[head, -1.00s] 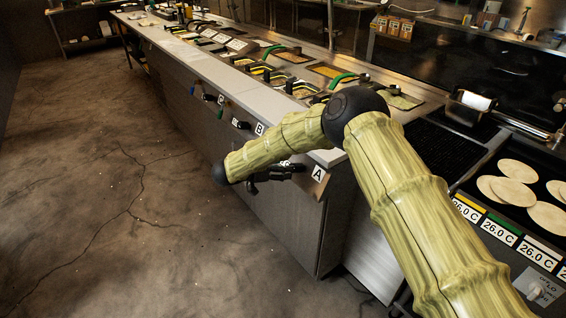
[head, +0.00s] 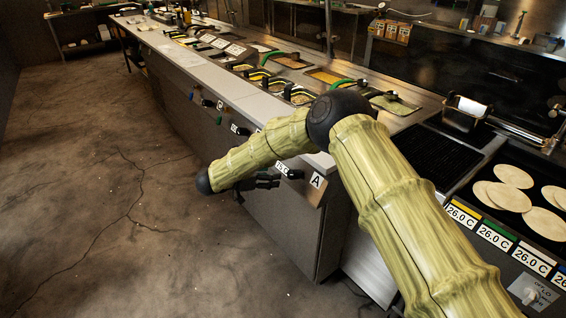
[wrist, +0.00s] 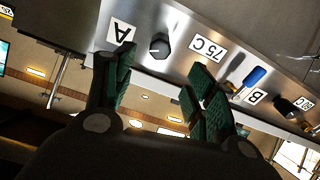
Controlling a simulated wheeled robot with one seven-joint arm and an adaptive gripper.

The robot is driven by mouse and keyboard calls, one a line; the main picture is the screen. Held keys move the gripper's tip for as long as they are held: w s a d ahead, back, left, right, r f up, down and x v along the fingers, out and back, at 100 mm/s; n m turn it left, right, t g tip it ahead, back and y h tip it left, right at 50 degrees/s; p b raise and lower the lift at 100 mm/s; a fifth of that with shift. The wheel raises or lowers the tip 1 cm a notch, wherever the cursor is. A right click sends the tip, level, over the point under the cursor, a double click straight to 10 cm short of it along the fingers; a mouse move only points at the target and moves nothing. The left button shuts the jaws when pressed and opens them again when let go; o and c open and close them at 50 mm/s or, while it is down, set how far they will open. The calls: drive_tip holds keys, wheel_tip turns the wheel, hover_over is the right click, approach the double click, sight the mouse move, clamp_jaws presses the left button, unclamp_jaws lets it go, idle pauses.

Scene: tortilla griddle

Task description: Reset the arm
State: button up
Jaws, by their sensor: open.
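My gripper (head: 262,181) hangs at the end of my bent arm, in front of the counter's front panel and left of the label A (head: 317,181). In the wrist view my gripper (wrist: 160,90) has its two green-padded fingers spread apart with nothing between them. Beyond the fingers the wrist view shows the steel control panel (wrist: 185,30) with a black knob (wrist: 160,46), a 75 C label (wrist: 208,46) and a blue-handled knob (wrist: 255,76). I cannot tell how far the fingertips are from the panel.
The counter (head: 240,88) runs away to the back with several food pans and green handles. A griddle (head: 470,190) with several tortillas (head: 510,196) is at the right. The concrete floor (head: 90,200) at the left is clear.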

drive_tip(key=s+d+f+n+y, duration=0.4)
drive_tip(key=s+d+f, duration=0.5)
drive_tip(key=f, duration=0.2)
drive_tip(key=s+d+f+n+y, duration=0.35)
drive_tip(key=s+d+f, duration=0.5)
drive_tip(key=f, duration=0.35)
drive_tip(key=s+d+f+g+y, duration=0.1)
drive_tip(key=s+d+f+g, duration=0.1)
drive_tip(key=s+d, duration=0.45)
drive_tip(key=s+d+f+g+y, duration=0.1)
drive_tip(key=s+d+f+g, duration=0.15)
drive_tip(key=s, duration=0.75)
drive_tip(key=s+d+r+g, duration=0.1)
drive_tip(key=s+d, duration=0.3)
drive_tip(key=s, duration=0.7)
drive_tip(key=s+d+r+g, duration=0.2)
drive_tip(key=s+d+g, duration=0.1)
drive_tip(key=s, duration=0.8)
drive_tip(key=shift+d+g+y, duration=0.35)
drive_tip(key=shift+d+y, duration=0.1)
